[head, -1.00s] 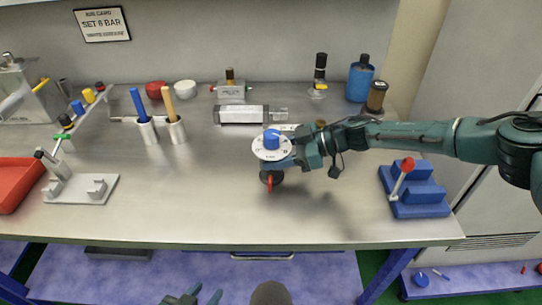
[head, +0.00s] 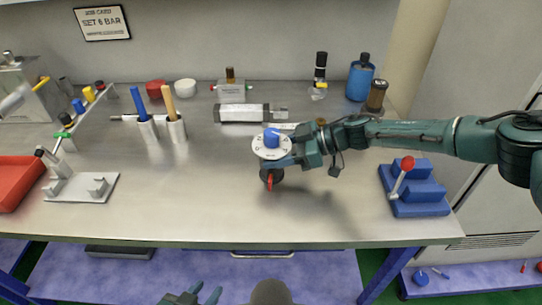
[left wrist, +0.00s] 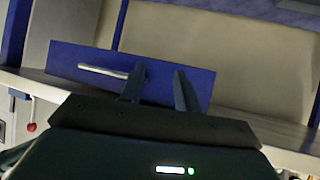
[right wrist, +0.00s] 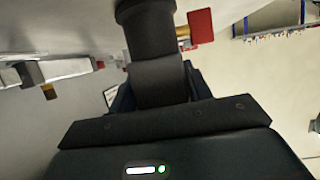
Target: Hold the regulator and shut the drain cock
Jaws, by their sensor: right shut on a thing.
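The regulator has a blue knob (head: 271,137), a white dial (head: 271,153) and a black bowl (head: 276,174) below. My right gripper (head: 297,153) is shut on the regulator from the right and appears to hold it upright over the bench. The red drain cock (head: 270,183) shows at the bowl's lower front. In the right wrist view the black bowl (right wrist: 150,35) is between my fingers, with a red part (right wrist: 201,26) beside it. My left gripper (head: 207,296) is low at the bottom edge, in front of the bench. Its fingers are apart and empty in the left wrist view (left wrist: 158,90).
A blue stepped block with a red-knobbed lever (head: 415,195) stands at the right. A grey clamp stand (head: 85,188) and red tray (head: 14,182) are at the left. A silver cylinder (head: 242,113) lies behind the regulator. The front middle of the bench (head: 190,210) is clear.

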